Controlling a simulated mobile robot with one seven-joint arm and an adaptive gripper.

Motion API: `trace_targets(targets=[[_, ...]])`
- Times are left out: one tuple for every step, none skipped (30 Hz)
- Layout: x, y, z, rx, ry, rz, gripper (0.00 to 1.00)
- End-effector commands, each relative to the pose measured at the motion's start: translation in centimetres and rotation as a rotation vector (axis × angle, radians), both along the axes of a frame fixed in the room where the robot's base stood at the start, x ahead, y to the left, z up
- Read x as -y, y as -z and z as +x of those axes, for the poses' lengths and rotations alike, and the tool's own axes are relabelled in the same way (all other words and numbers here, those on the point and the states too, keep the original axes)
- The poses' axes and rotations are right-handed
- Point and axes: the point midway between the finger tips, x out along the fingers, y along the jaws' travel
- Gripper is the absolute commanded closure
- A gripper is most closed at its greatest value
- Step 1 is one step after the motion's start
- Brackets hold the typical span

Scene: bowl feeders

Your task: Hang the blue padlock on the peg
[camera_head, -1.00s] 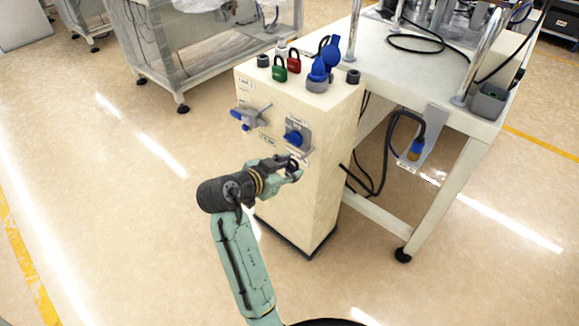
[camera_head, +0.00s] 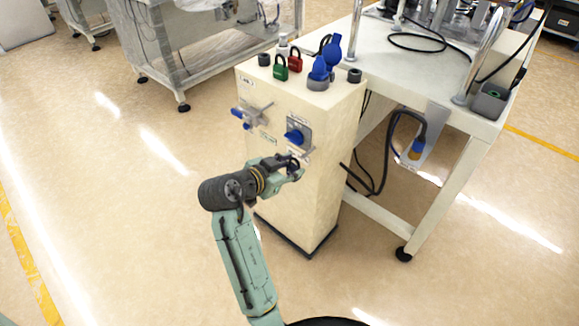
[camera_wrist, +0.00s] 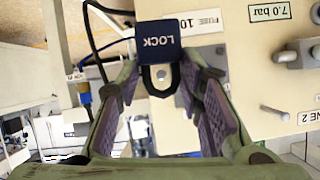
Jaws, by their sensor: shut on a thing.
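My gripper (camera_wrist: 160,82) is shut on the blue padlock (camera_wrist: 158,40), which carries the word LOCK. In the wrist view its dark shackle (camera_wrist: 146,80) points down the picture between the fingers, with a small round shape showing inside the loop. I cannot tell whether that shape is a peg end. A thin pale peg (camera_wrist: 275,112) sticks out of the cabinet face to the right, apart from the padlock. In the head view my gripper (camera_head: 294,170) is close in front of the cabinet's face, below the blue rotary switch (camera_head: 294,136); the padlock is not clearly visible there.
The cream cabinet (camera_head: 290,205) has a blue-handled valve (camera_head: 243,115) at left. On its top are a green padlock (camera_head: 280,71), a red padlock (camera_head: 295,63) and blue connectors (camera_head: 319,70). A white table (camera_head: 420,60) adjoins at right. The floor at left is clear.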

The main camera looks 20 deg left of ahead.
Motion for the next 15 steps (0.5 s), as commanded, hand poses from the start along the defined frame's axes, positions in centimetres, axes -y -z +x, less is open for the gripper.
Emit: trace_targets(targets=[[0.01,-0.03,0.04,0.001,0.0,0.0,1.0],[0.02,-0.02,0.07,0.001,0.0,0.0,1.0],[0.04,-0.02,0.11,0.001,0.0,0.0,1.0],[0.05,-0.02,0.15,0.001,0.0,0.0,1.0],[0.07,-0.02,0.2,0.001,0.0,0.0,1.0],[0.09,-0.02,0.28,0.001,0.001,0.0,1.0],[0.11,-0.02,0.33,0.0,0.0,0.0,1.0],[0.13,-0.02,0.38,0.0,0.0,0.0,1.0],[0.16,-0.02,0.46,0.0,0.0,0.001,1.0],[0.17,-0.02,0.52,0.0,0.0,0.001,1.0],[0.19,-0.02,0.57,0.0,0.0,0.0,1.0],[0.21,-0.02,0.64,0.0,0.0,0.001,1.0],[0.22,-0.02,0.71,0.0,0.0,0.001,1.0],[0.24,-0.01,0.76,0.0,0.0,0.001,1.0],[0.26,-0.02,0.83,0.0,0.0,0.001,1.0]])
